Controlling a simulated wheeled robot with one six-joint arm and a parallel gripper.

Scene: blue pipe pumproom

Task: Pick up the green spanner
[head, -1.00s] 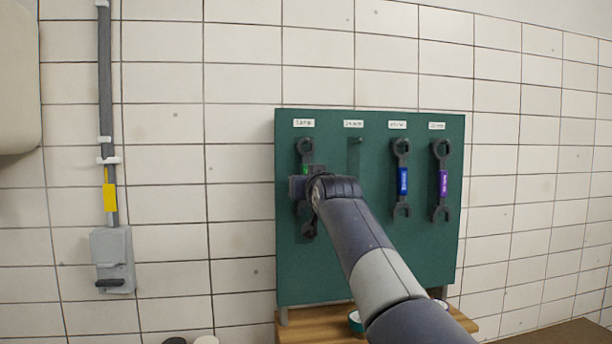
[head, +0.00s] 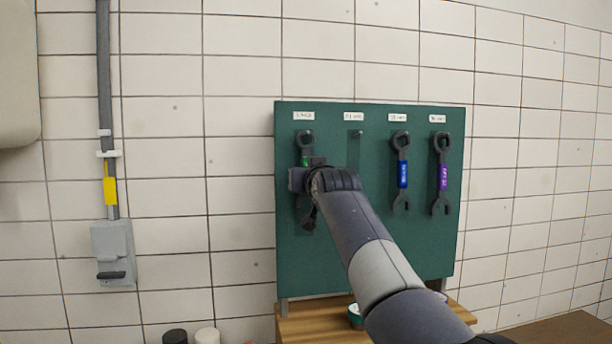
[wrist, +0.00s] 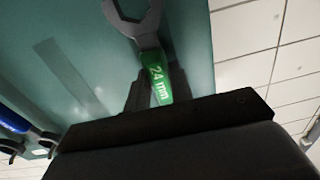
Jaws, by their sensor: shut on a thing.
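The green spanner (head: 305,141) is a dark spanner with a green band, upright at the left end of the green board (head: 330,265). My gripper hides the spanner's middle in the head view. I cannot tell whether its ring is still on its peg.
A blue-banded spanner (head: 402,172) and a purple-banded spanner (head: 442,176) hang to the right. An empty peg (head: 355,134) lies between. A wooden shelf (head: 300,325) with a green-rimmed roll (head: 355,317) is below. A grey switch box (head: 113,250) is on the tiled wall to the left.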

